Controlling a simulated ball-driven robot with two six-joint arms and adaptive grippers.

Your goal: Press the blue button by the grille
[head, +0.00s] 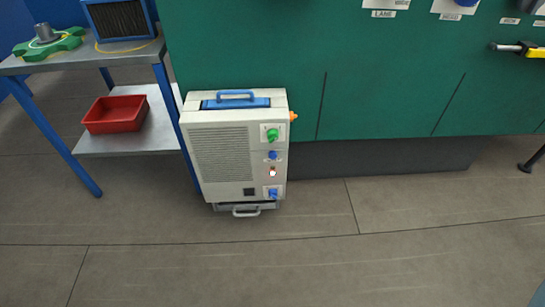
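A pale box-shaped unit (264,110) stands low in front of the green panel, with a grey slatted grille (222,153) on its front. Right of the grille is a column of controls. A green knob (272,134) is at the top, and a round blue button (273,155) is just below it. Under that are a small red and white control (272,173) and a blue knob or plug (273,194). Nothing covers the blue button. Neither of my grippers is in view.
A grey cart (80,66) with blue legs stands left of the unit, with a red tray (115,114) on its lower shelf. The green panel (390,80) rises behind. An orange part (293,116) sticks out on the unit's right side. The floor (330,270) in front is clear.

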